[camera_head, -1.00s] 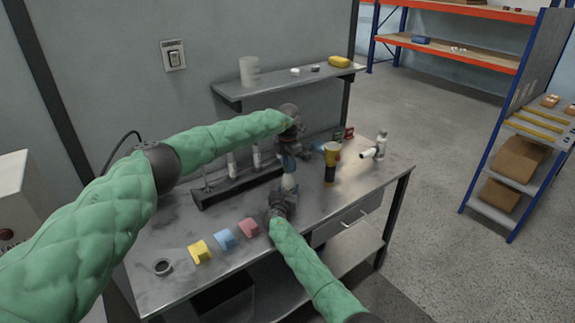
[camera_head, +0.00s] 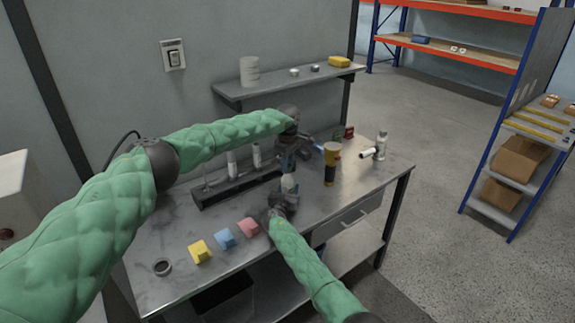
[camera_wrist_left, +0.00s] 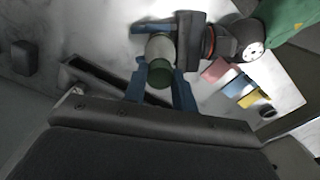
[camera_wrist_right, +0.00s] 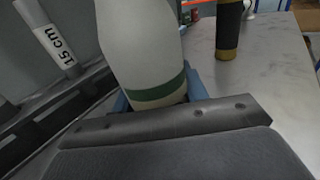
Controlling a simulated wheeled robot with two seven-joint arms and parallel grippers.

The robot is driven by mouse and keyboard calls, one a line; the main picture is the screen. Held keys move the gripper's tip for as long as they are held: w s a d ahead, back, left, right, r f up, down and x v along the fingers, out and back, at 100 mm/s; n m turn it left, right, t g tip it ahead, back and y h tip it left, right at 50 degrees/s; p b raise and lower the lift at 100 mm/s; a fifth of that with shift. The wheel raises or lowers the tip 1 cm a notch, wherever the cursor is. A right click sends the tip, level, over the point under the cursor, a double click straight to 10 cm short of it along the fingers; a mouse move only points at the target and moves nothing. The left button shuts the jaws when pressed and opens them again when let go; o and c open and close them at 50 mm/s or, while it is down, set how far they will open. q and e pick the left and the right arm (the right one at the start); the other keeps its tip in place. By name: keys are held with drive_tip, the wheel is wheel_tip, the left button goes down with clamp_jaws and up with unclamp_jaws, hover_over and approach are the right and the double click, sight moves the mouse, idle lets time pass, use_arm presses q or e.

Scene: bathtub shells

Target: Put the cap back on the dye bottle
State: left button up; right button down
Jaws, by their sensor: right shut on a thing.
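The pale dye bottle (camera_head: 289,183) with a green band (camera_wrist_right: 160,96) stands in my right gripper (camera_head: 281,205), which is shut on its lower part above the table's front half. My left gripper (camera_head: 293,160) is just above the bottle, fingers pointing down. In the left wrist view its blue fingers (camera_wrist_left: 160,92) are spread, with gaps on both sides of a dark green round cap (camera_wrist_left: 159,73). The cap appears over the bottle's top (camera_wrist_left: 160,46); whether it is fully seated I cannot tell. The right wrist view cuts off the bottle's top.
A dark rack (camera_head: 236,189) with white tubes stands behind left. Yellow (camera_head: 200,251), blue (camera_head: 225,238) and pink (camera_head: 248,227) blocks and a dark ring (camera_head: 162,267) lie front left.

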use_arm(q)
drive_tip(key=o, duration=0.4)
drive_tip(key=shift+o, duration=0.2)
drive_tip(key=shift+r, duration=2.25)
drive_tip(key=shift+c, duration=0.4)
